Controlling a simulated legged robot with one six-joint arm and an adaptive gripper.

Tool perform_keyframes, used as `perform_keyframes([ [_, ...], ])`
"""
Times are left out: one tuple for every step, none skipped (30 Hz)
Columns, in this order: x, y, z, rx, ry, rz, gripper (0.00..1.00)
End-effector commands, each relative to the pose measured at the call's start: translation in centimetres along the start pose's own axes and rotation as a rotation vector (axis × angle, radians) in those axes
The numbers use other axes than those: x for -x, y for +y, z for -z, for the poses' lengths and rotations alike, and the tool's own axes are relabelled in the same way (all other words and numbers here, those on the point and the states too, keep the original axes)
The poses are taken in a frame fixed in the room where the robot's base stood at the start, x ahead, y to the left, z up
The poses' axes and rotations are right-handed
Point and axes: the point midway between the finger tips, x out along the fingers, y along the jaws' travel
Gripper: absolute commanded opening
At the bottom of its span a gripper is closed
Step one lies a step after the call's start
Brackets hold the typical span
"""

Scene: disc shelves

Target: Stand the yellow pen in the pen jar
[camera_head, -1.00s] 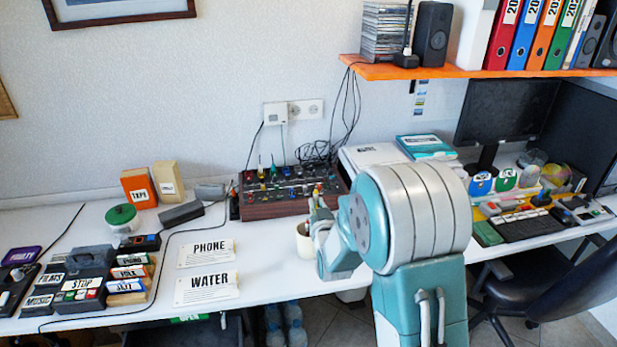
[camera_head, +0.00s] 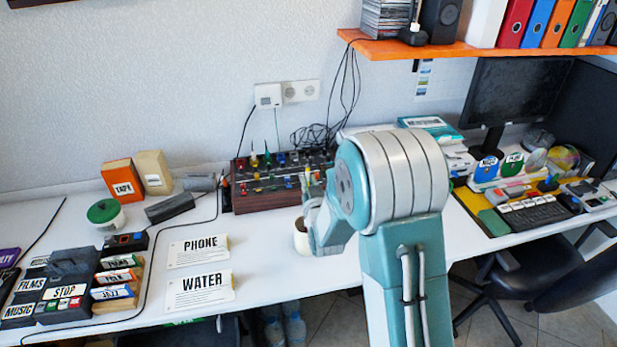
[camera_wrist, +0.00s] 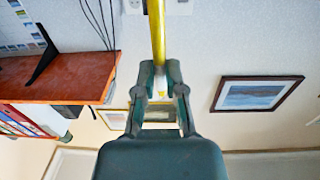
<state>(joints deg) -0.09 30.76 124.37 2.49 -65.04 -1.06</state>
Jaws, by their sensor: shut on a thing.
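The yellow pen (camera_wrist: 157,30) is in my gripper (camera_wrist: 160,78), whose fingers are shut on it. In the wrist view the pen runs from the fingertips to the top edge, and its pale end lies between the fingers. The far end is out of that view. In the head view my gripper (camera_head: 308,192) is beside and above the pen jar, a cream cup (camera_head: 299,240) on the desk. My wrist covers the jar's right side. The inside of the jar is hard to see.
A mixer with coloured knobs (camera_head: 258,200) stands just behind the jar. PHONE (camera_head: 198,251) and WATER (camera_head: 199,291) signs lie to its left. An orange shelf (camera_head: 470,48) hangs at the upper right. The desk's front edge is close to the jar.

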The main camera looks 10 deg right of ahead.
Motion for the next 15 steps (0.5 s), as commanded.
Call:
perform_keyframes([
  [0.0, 0.0, -0.4, 0.0, -0.001, 0.0, 0.0],
  [0.0, 0.0, -0.6, 0.0, -0.001, 0.0, 0.0],
  [0.0, 0.0, -0.9, 0.0, -0.002, 0.0, 0.0],
  [0.0, 0.0, -1.1, 0.0, -0.002, 0.0, 0.0],
  [0.0, 0.0, -1.3, 0.0, -0.002, 0.0, 0.0],
  [0.0, 0.0, -1.6, 0.0, -0.001, 0.0, 0.0],
  [0.0, 0.0, -1.8, 0.0, -0.001, 0.0, 0.0],
  [0.0, 0.0, -2.0, 0.0, -0.002, 0.0, 0.0],
  [0.0, 0.0, -2.3, 0.0, -0.002, 0.0, 0.0],
  [0.0, 0.0, -2.5, 0.0, -0.002, 0.0, 0.0],
  [0.0, 0.0, -2.7, 0.0, -0.002, 0.0, 0.0],
  [0.0, 0.0, -2.9, 0.0, -0.001, 0.0, 0.0],
  [0.0, 0.0, -3.1, 0.0, -0.001, 0.0, 0.0],
  [0.0, 0.0, -3.4, 0.0, -0.002, 0.0, 0.0],
  [0.0, 0.0, -3.7, 0.0, -0.002, 0.0, 0.0],
])
